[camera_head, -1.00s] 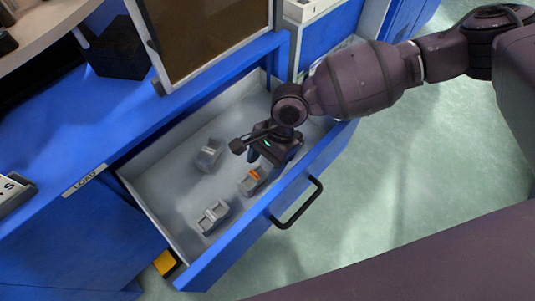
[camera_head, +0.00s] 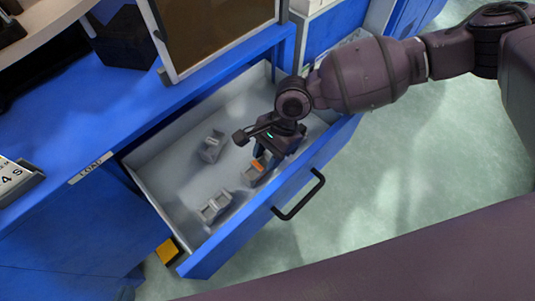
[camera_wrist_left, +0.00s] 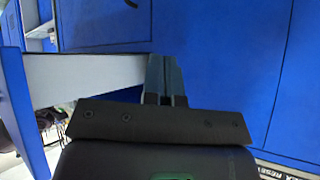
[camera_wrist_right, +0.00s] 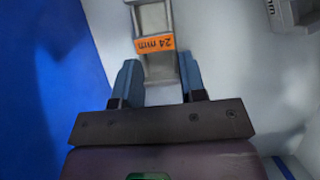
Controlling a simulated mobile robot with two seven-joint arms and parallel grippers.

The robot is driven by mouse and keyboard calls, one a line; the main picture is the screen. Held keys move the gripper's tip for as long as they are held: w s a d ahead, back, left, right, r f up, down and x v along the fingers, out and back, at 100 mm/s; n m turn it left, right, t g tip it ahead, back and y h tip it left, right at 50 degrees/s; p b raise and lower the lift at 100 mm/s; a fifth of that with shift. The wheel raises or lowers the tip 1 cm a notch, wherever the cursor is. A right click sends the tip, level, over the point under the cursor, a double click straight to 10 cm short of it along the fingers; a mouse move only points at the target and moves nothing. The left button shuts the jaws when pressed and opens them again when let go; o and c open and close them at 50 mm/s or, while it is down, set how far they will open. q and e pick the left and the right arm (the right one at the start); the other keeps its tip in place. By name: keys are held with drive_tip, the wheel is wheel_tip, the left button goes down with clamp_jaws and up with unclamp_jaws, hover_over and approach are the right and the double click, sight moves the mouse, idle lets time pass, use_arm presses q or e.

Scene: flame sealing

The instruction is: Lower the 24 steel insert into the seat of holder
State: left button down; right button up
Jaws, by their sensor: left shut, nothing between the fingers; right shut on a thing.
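The grey 24 steel insert with an orange "24 mm" label (camera_wrist_right: 154,44) is in the open drawer, at the front side, in the head view (camera_head: 254,171). My right gripper (camera_wrist_right: 159,82) is shut on the near end of this insert, one finger on each side. In the head view my right gripper (camera_head: 268,155) reaches down into the drawer. I cannot tell whether the insert touches the drawer floor. My left gripper (camera_wrist_left: 166,78) is shut and empty, in front of blue panels, outside the head view. I cannot make out the holder with its seat in any view.
Two other grey inserts stand in the drawer (camera_head: 176,226), one at the back (camera_head: 212,147) and one towards the left end (camera_head: 216,208). The drawer's blue front has a black handle (camera_head: 300,196). A blue worktop (camera_head: 75,125) lies left, with a numbered tray (camera_head: 17,178) at its edge.

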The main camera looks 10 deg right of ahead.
wheel_tip(320, 180, up, 2)
drive_tip(key=shift+w+p, duration=0.1)
drive_tip(key=shift+p, duration=0.25)
drive_tip(key=shift+r+p, duration=0.3)
drive_tip(key=shift+r, duration=0.2)
drive_tip(key=shift+r+p, duration=0.45)
drive_tip(key=shift+r, duration=0.35)
use_arm(q)
drive_tip(key=r+p, duration=0.1)
drive_tip(key=r+n+p, duration=0.1)
drive_tip(key=r+p, duration=0.1)
drive_tip(key=shift+s+a, duration=0.2)
drive_tip(key=shift+s, duration=0.2)
use_arm(e)
wheel_tip(320, 180, up, 5)
use_arm(q)
drive_tip(key=shift+w+r, duration=0.15)
drive_tip(key=shift+r, duration=0.1)
drive_tip(key=shift+a+f, duration=0.1)
drive_tip(key=shift+f, duration=0.1)
